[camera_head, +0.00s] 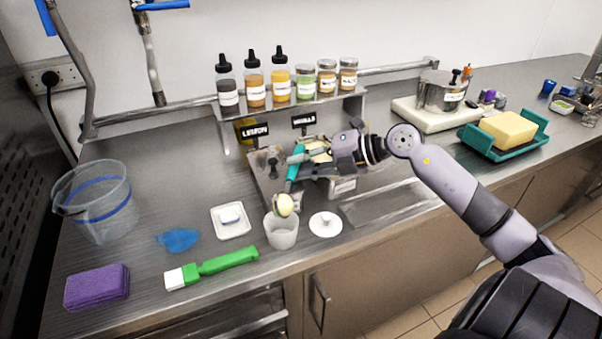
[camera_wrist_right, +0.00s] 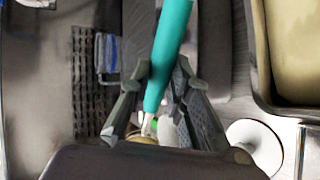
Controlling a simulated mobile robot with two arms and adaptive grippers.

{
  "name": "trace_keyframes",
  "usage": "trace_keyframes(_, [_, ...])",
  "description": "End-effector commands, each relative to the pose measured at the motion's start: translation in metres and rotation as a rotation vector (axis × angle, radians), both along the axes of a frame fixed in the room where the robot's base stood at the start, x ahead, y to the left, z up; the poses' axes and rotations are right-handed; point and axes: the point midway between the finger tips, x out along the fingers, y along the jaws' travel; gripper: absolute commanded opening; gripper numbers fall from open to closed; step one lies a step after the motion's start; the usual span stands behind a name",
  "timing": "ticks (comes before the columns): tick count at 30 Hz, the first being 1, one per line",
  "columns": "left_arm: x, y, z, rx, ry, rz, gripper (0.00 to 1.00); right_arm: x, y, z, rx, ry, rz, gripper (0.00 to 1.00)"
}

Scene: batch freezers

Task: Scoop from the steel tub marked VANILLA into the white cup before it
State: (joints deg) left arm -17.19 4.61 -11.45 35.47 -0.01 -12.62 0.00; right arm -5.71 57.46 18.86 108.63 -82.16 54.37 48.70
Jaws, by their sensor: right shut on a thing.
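My right gripper (camera_head: 299,156) is shut on the teal handle of a scoop (camera_head: 294,168); the handle also shows between the fingers in the right wrist view (camera_wrist_right: 168,60). The scoop points down and bears a pale yellow ball (camera_head: 285,204). The ball is at the mouth of the white cup (camera_head: 281,236); whether it touches the rim I cannot tell. The steel tub is behind, under the black VANILLA sign (camera_head: 304,120), with pale contents (camera_head: 319,151) partly hidden by my gripper. A tub rim (camera_wrist_right: 260,75) shows in the right wrist view. My left gripper is out of view.
A white round lid (camera_head: 325,224) lies right of the cup. Left are a white dish (camera_head: 231,221), a green-handled brush (camera_head: 213,267), a blue item (camera_head: 178,239), a purple sponge (camera_head: 97,287) and a clear jug (camera_head: 98,203). Bottles (camera_head: 254,82) stand on the shelf behind.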

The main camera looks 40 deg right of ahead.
Motion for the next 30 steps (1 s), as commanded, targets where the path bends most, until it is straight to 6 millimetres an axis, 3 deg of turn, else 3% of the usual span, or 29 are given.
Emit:
trace_keyframes(1, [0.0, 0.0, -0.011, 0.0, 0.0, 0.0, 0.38, 0.0, 0.0, -0.007, 0.021, -0.018, -0.002, 0.0])
trace_keyframes(13, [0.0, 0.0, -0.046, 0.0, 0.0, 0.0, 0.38, -0.002, -0.002, -0.011, 0.155, -0.146, -0.002, 0.0])
trace_keyframes(30, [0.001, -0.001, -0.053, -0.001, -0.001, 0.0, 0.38, -0.002, -0.003, -0.008, 0.195, -0.187, -0.001, 0.0])
